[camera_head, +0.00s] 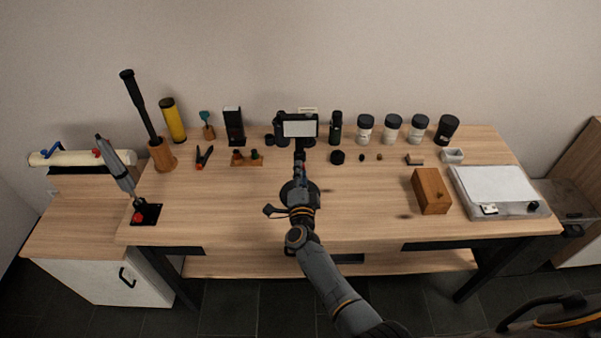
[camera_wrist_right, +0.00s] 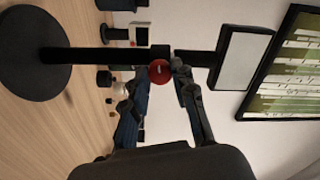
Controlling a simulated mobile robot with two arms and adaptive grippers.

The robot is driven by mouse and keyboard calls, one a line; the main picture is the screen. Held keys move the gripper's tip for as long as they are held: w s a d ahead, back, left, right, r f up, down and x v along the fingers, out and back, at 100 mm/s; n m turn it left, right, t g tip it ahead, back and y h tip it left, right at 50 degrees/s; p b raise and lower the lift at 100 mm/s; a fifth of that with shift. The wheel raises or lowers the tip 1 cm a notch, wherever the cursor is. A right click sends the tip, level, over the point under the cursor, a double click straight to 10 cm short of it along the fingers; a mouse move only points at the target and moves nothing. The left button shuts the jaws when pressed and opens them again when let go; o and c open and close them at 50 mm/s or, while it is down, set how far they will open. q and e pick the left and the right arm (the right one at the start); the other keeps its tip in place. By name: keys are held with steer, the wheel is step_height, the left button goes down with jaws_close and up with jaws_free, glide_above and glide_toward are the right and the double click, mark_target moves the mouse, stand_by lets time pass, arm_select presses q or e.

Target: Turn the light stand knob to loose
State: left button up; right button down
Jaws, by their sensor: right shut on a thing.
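The light stand has a white rectangular panel (camera_head: 298,128) and a black pole. It stands mid-table, with its round base mostly hidden behind my arm in the head view. In the wrist view it appears sideways, with its base (camera_wrist_right: 38,72) at left and its panel (camera_wrist_right: 242,60) at right. The round red knob (camera_wrist_right: 160,71) sits on the pole near the panel. My right gripper (camera_head: 301,172) is in front of the stand. In the wrist view its fingers (camera_wrist_right: 157,82) are shut on the red knob, one on each side. My left gripper is not in view.
Jars (camera_head: 392,128) and other small items line the back of the wooden table (camera_head: 225,205). A wooden box (camera_head: 431,190) and a flat white-topped device (camera_head: 502,188) sit at right. A grey tool (camera_head: 116,166) stands front left. The front table area around my arm is clear.

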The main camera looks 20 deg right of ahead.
steer(key=c, duration=1.1)
jaws_free()
